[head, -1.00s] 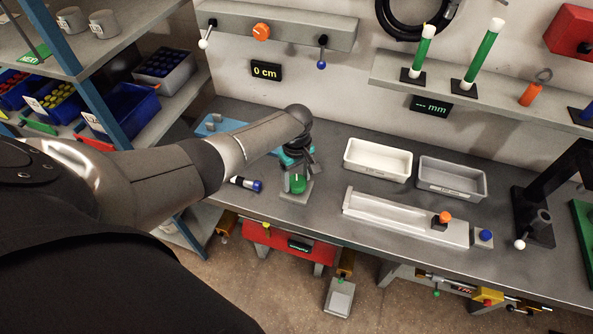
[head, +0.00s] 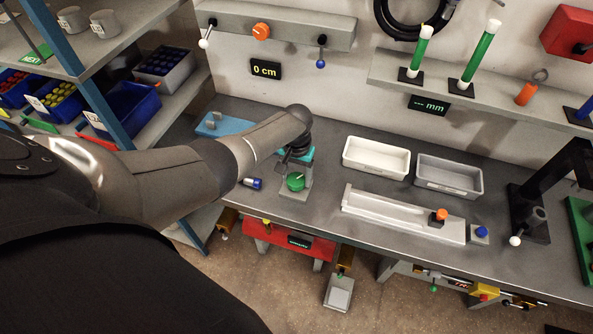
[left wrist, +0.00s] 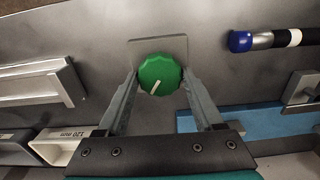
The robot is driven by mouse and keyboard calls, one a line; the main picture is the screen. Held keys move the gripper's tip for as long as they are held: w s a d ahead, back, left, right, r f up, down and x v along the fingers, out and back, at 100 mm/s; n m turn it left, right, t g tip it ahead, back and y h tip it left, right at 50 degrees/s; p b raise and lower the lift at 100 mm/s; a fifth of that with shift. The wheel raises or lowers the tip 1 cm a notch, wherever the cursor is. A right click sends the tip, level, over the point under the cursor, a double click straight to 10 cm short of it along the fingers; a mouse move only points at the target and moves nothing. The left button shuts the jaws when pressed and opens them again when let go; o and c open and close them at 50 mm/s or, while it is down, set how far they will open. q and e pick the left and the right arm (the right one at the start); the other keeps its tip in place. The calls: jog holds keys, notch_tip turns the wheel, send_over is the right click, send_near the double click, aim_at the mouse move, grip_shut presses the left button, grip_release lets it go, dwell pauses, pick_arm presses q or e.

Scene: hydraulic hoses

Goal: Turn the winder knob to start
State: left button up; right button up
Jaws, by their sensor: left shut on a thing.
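A round green knob (head: 296,182) with a white pointer line stands on a small grey plate near the bench's front edge. It also shows in the left wrist view (left wrist: 160,72), where its pointer line slants toward the lower left. My left gripper (left wrist: 160,80) reaches over it, with one finger on each side, shut on the knob. In the head view my left gripper (head: 295,168) partly hides the plate behind the knob. My right gripper is not in view.
A blue-capped hose piece (head: 252,183) lies left of the knob. White (head: 376,176) and grey (head: 449,193) trays and a long grey fixture (head: 395,219) stand to the right. On the wall are an orange knob (head: 261,31) and a display reading 0 cm (head: 266,69).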

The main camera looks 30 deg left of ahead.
pick_arm(q)
jog(key=m, duration=0.3)
jog(key=shift+m, duration=0.4)
jog(key=m, duration=0.3)
jog(key=shift+m, duration=0.3)
jog(key=m, duration=0.3)
jog(key=shift+d+m, duration=0.1)
jog(key=shift+m, duration=0.3)
jog(key=m, duration=0.3)
jog(key=shift+m+b, duration=0.3)
jog(key=shift+b, duration=0.05)
jog(key=m, duration=0.3)
jog(key=shift+m+b, duration=0.3)
jog(key=m, duration=0.3)
jog(key=shift+m+b, duration=0.3)
jog(key=shift+b, duration=0.05)
jog(key=m+b, duration=0.1)
jog(key=m, duration=0.3)
jog(key=shift+m+b, duration=0.35)
jog(key=shift+m, duration=1.15)
jog(key=shift+r, duration=0.1)
